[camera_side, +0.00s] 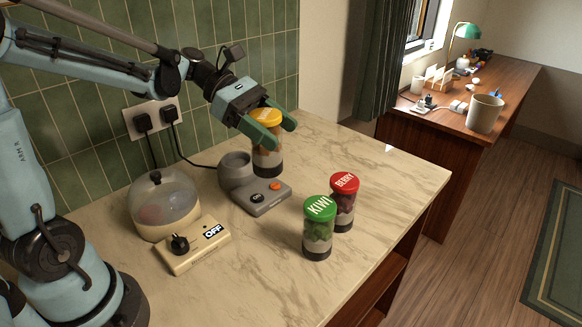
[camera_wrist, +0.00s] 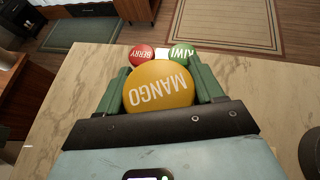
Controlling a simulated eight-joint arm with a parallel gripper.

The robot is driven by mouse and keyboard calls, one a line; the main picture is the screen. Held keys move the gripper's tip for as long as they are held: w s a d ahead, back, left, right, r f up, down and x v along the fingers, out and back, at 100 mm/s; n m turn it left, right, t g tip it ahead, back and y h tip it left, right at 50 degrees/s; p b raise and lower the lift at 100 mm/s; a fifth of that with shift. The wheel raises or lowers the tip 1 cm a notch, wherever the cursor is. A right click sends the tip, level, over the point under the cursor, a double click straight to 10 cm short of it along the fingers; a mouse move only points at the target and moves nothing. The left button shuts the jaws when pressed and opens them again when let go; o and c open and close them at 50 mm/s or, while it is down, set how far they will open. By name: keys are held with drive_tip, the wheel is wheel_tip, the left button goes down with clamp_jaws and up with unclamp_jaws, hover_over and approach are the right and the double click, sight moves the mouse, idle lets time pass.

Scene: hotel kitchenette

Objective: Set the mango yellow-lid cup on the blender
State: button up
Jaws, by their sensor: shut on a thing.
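The mango cup, with a yellow lid, dark base and clear body, is upright in my gripper (camera_side: 267,136). In the side view its body (camera_side: 268,157) shows just behind the blender. Its yellow lid reading MANGO (camera_wrist: 158,88) fills the middle of the wrist view, between the green fingers. My gripper is shut on the cup near the lid. Whether the cup's bottom touches the counter I cannot tell. The grey blender (camera_side: 258,204) has a round empty-looking socket (camera_side: 235,166) to the left of the cup and an orange button.
The green-lid KIWI cup (camera_side: 319,226) and red-lid BERRY cup (camera_side: 344,204) stand on the counter (camera_side: 395,185) right of the blender. A cream appliance with a clear dome (camera_side: 166,205) and an OFF label stands at left. Wall plugs (camera_side: 155,120) with cables are behind.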

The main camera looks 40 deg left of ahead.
drive_tip(key=w+a+f+n+t+y, duration=0.1)
drive_tip(key=w+a+n+t+y, duration=0.2)
drive_tip(key=a, duration=1.3)
wheel_tip(320, 180, down, 6)
drive_tip(key=h, duration=0.1)
drive_tip(key=shift+w, duration=0.35)
drive_tip(key=shift+f, duration=0.7)
idle(0.4)
drive_tip(key=o, duration=1)
